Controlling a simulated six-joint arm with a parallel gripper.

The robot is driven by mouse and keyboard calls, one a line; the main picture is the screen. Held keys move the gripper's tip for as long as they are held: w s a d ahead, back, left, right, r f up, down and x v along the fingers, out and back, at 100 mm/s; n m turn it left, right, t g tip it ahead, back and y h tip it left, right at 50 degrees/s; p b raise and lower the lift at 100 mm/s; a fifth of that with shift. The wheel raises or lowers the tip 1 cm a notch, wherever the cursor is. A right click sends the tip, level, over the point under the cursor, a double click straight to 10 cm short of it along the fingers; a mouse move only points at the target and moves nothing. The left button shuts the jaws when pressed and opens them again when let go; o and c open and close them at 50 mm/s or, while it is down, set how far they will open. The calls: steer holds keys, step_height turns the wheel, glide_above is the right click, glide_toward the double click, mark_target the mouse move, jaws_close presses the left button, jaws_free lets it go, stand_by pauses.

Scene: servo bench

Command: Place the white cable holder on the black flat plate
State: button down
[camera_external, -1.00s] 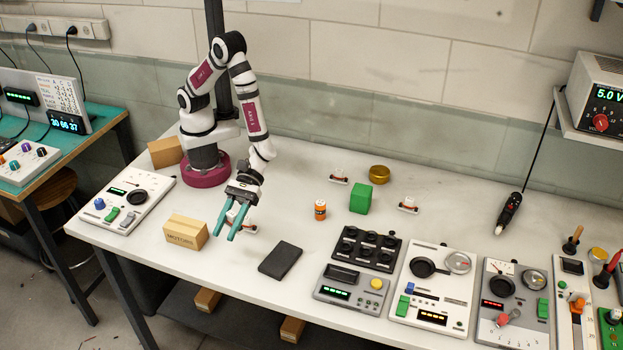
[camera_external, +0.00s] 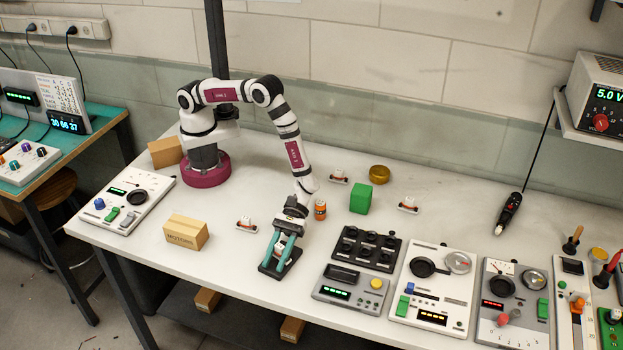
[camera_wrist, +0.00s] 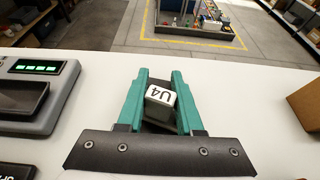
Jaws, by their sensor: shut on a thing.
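My gripper (camera_external: 281,259) is over the black flat plate (camera_external: 267,268), which lies near the table's front edge, mostly hidden under the fingers. The teal fingers are shut on a small white block, the white cable holder (camera_external: 280,247). In the wrist view the white cable holder (camera_wrist: 161,97) sits tilted between the fingertips of my gripper (camera_wrist: 160,95), with the mark "U4" on its face. I cannot tell whether it touches the plate or hangs just above it.
A similar small white piece on a red-and-black base (camera_external: 246,224) lies to the left. A cardboard box (camera_external: 186,232) is farther left. Control panels (camera_external: 352,288) are close on the right.

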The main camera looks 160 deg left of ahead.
steer(key=c, duration=0.5)
jaws_free()
steer(key=shift+f, duration=0.1)
steer(key=shift+c, duration=0.2)
